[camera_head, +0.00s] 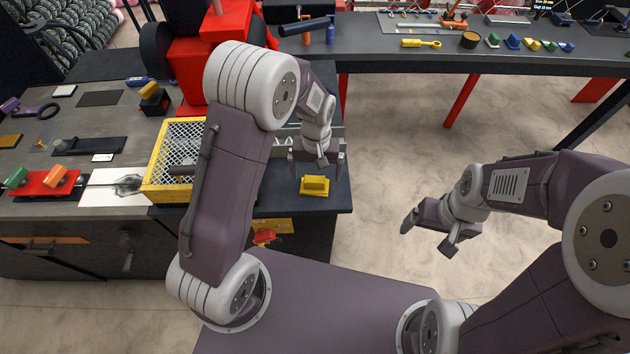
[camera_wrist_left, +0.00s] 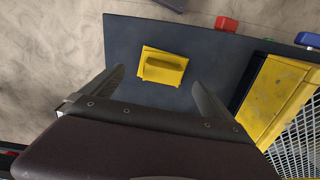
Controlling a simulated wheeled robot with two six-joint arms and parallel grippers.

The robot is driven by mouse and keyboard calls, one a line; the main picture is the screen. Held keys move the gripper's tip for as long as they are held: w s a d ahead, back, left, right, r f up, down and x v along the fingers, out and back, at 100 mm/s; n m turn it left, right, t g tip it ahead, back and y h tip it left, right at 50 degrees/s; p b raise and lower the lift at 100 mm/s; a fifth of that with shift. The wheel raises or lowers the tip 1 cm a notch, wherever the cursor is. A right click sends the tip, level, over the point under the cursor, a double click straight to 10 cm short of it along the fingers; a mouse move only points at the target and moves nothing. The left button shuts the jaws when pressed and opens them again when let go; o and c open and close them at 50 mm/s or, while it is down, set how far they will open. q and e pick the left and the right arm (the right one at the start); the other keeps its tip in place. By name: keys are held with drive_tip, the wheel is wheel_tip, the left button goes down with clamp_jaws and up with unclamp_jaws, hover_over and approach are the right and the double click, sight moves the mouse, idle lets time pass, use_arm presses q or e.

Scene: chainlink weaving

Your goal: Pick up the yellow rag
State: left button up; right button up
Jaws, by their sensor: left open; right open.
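The yellow rag (camera_head: 315,186) lies on the dark bench top near its front right corner. It looks like a flat yellow piece with a raised folded part on top. In the left wrist view the rag (camera_wrist_left: 162,67) sits ahead of and between the two fingers. My left gripper (camera_head: 317,168) is open and empty, above and just behind the rag in the head view; its fingers also show in the left wrist view (camera_wrist_left: 155,90). My right gripper (camera_head: 425,232) is open and empty over the floor, well to the right of the bench.
A yellow frame with wire mesh (camera_head: 160,178) stands left of the rag, partly hidden by my left arm. A red machine (camera_head: 190,65) stands behind. A long bench (camera_head: 390,60) with tools runs along the back. The floor on the right is clear.

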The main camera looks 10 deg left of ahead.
sight(315, 179)
use_arm(q)
drive_tip(key=f, duration=0.3)
drive_tip(key=shift+s+a+p, duration=0.1)
drive_tip(key=shift+s+p, duration=0.1)
drive_tip(key=shift+p, duration=0.15)
drive_tip(key=shift+s+f, duration=0.15)
drive_tip(key=shift+f, duration=0.3)
drive_tip(key=c, duration=1.5)
drive_tip(key=shift+o, duration=0.2)
drive_tip(key=shift+r, duration=0.1)
drive_tip(key=shift+w+r, duration=0.2)
drive_tip(key=shift+r, duration=0.05)
drive_tip(key=r, duration=0.2)
drive_tip(key=s+r+b, duration=0.1)
drive_tip(key=shift+s+r, duration=0.1)
drive_tip(key=shift+r, duration=0.3)
drive_tip(key=s+d+r+b, duration=0.2)
drive_tip(key=s+r, duration=0.4)
drive_tip(key=s, duration=0.4)
drive_tip(key=shift+s+d+r, duration=0.2)
drive_tip(key=shift+d+r, duration=0.05)
drive_tip(key=shift+d, duration=0.05)
